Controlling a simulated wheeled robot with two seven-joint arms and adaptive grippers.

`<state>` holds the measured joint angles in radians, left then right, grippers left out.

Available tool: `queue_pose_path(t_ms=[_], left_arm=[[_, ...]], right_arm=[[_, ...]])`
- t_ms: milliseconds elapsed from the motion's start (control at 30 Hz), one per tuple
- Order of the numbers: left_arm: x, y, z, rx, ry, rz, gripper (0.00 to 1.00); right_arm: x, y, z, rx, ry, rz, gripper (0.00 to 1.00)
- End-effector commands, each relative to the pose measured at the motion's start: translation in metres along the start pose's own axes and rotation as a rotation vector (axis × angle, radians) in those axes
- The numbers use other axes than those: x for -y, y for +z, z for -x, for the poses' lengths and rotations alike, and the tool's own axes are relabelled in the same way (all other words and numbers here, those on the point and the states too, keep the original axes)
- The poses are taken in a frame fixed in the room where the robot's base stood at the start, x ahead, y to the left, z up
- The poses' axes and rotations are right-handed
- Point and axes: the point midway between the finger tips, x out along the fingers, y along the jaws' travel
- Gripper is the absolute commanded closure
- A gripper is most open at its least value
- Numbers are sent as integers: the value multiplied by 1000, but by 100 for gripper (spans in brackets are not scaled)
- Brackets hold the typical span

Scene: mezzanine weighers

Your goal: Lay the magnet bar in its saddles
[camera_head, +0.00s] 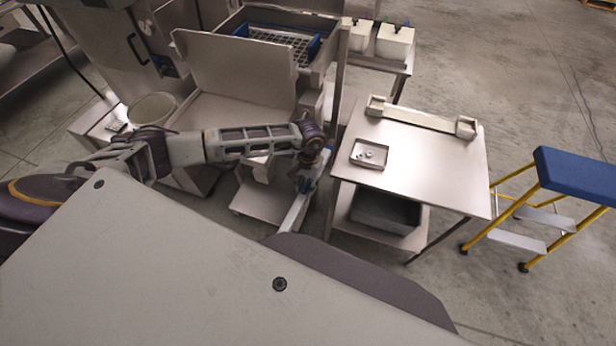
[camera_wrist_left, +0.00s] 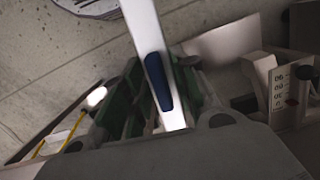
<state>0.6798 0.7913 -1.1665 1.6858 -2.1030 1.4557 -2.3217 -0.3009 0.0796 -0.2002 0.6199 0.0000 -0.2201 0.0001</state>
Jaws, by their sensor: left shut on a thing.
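The magnet bar (camera_head: 295,212) is a long pale metal bar with a blue grip. My left gripper (camera_head: 306,181) is shut on it, left of the steel table, and the bar slants down toward the lower left in the head view. In the left wrist view the bar (camera_wrist_left: 143,27) runs up between the green-padded fingers, with its blue grip (camera_wrist_left: 159,82) between them. The saddles (camera_head: 420,118) appear as a pale stand with a raised block at each end, along the table's far edge; nothing lies across them. My right gripper is in neither view.
The steel table (camera_head: 430,165) holds a small tray (camera_head: 370,154) with small metal parts; its front right is clear. A grey bin (camera_head: 385,212) sits on its lower shelf. A blue-topped yellow step stool (camera_head: 575,175) stands right. A machine with a grate (camera_head: 275,43) stands behind.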

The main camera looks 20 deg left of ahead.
Motion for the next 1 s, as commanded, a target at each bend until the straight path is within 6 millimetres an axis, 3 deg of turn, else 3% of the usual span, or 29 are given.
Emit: queue_pose_path(t_ms=[200,400,1000], left_arm=[[0,1,-24,-4,1,-2,100],[1,3,-34,-5,1,-4,100],[0,2,-33,-6,2,2,100]], right_arm=[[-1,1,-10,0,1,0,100],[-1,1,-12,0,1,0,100],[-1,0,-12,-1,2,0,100]])
